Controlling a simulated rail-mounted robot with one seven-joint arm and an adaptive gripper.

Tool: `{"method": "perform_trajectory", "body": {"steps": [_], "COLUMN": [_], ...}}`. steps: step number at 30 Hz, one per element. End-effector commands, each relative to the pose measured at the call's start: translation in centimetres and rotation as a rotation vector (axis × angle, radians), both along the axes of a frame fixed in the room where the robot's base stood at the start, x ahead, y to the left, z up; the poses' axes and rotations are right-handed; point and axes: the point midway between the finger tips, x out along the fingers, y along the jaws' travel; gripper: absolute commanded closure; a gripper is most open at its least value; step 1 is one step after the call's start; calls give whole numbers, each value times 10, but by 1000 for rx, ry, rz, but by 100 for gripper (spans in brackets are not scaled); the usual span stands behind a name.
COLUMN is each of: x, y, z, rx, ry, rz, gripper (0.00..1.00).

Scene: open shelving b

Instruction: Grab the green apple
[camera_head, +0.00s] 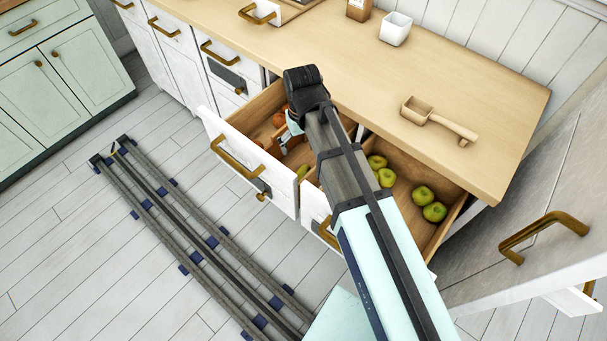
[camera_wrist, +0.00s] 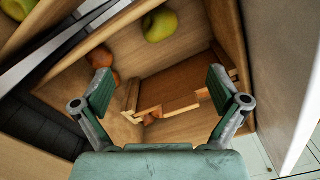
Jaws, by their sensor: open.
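Two drawers stand open below the counter. In the wrist view a green apple (camera_wrist: 160,25) lies on the floor of the left drawer (camera_wrist: 190,48), at the top of the picture. Part of it seems to show in the camera_head view (camera_head: 302,171) beside my arm. Several green apples lie in the right drawer (camera_head: 400,212), such as this pair's front one (camera_head: 434,212); another apple (camera_wrist: 18,8) shows at the wrist view's top left corner. My gripper (camera_wrist: 160,80) is open and empty over the left drawer, its fingers apart. In the camera_head view my arm hides most of it.
Orange fruits (camera_wrist: 100,57) lie in the left drawer, beside a wooden object (camera_wrist: 170,85) below my fingers. Drawer walls and metal rails separate the two drawers. The counter (camera_head: 470,85) overhangs their backs and holds a wooden scoop (camera_head: 440,120) and a white cup (camera_head: 395,28).

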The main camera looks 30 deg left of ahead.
Motion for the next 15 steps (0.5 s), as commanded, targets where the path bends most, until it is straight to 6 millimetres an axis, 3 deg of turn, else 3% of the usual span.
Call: {"method": "perform_trajectory", "body": {"steps": [15], "x": [0], "y": [0], "z": [-85], "rx": [1], "ry": [1], "rz": [0], "gripper": [3]}}
